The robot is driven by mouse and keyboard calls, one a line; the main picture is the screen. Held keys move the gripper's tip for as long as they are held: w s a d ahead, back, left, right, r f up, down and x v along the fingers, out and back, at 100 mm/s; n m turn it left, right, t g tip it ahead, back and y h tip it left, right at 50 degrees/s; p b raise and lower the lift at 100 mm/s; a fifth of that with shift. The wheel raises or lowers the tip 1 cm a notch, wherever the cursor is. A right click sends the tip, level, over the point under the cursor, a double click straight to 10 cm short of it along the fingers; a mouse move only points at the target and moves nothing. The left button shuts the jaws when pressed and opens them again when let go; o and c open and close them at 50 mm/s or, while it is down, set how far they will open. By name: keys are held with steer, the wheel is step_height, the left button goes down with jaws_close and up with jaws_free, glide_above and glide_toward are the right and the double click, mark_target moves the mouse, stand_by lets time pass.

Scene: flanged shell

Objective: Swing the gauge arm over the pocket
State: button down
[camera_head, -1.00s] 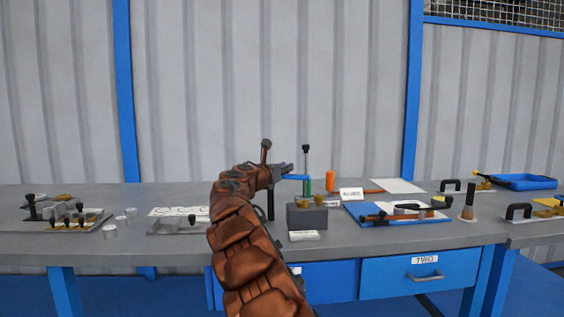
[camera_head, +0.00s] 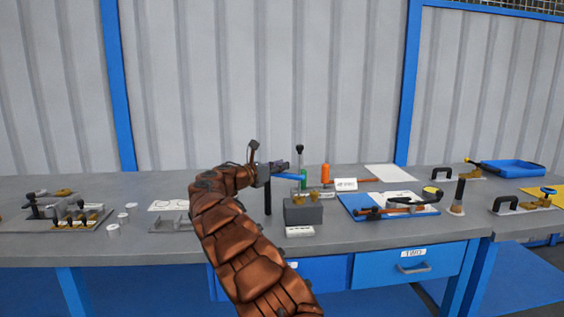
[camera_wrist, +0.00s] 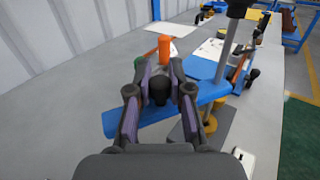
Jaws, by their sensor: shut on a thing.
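The gauge arm is a blue bar (camera_head: 290,177) held level above the bench beside an upright silver post with a black top (camera_head: 299,160). It also shows in the wrist view (camera_wrist: 146,126), with a black knob (camera_wrist: 159,90) standing on it. My gripper (camera_head: 279,166) is at the bar; in the wrist view my gripper (camera_wrist: 160,88) has its purple-padded fingers on both sides of the knob, shut on it. A grey block (camera_head: 303,214) with brass pieces on top stands below and in front of the bar. I cannot make out the pocket.
A blue tray (camera_head: 352,201) with tools lies to the right. A white label (camera_head: 300,231) lies before the block. Fixtures and small cylinders (camera_head: 113,230) are at left.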

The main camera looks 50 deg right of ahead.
steer(key=shift+s+f, duration=0.1)
steer(key=shift+f, duration=0.05)
steer(key=c, duration=1)
jaws_free()
steer(key=shift+c, duration=0.2)
steer(key=w+a, duration=0.1)
steer(key=a, duration=1.1)
steer(key=shift+w, duration=0.2)
